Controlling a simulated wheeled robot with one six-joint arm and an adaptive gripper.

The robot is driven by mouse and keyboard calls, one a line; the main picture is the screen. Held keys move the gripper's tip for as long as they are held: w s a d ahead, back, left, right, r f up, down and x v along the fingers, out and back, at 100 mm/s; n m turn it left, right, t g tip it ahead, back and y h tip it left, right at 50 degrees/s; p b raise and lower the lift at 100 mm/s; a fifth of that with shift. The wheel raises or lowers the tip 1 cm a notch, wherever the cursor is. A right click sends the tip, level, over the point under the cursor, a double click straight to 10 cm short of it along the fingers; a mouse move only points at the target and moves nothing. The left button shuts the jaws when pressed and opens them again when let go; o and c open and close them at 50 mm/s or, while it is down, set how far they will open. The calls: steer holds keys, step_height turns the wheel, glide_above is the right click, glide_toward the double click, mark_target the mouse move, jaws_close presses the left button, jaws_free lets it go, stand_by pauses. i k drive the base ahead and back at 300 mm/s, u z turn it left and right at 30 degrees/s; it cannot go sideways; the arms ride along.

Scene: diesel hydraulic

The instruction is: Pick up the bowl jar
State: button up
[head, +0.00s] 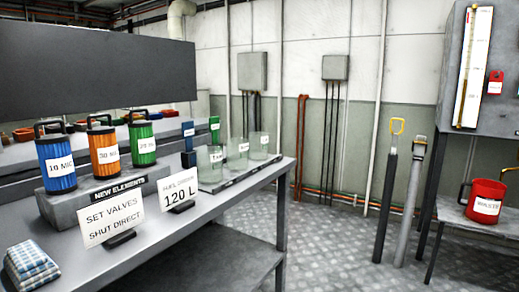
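Three clear glass jars stand upright in a row on a dark tray at the right end of the grey bench: a near jar (210,168), a middle jar (237,155) and a far jar (259,147). Each has a white label too small to read, so I cannot tell which is the bowl jar. They look empty. My gripper is not in view.
Blue (57,170), orange (104,157) and green (142,147) filter elements stand on a block left of the jars. A red waste bucket (486,203) is at right.

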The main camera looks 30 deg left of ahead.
mark_target(237, 149)
steer(key=i, duration=2.35)
steer(key=u, duration=2.7)
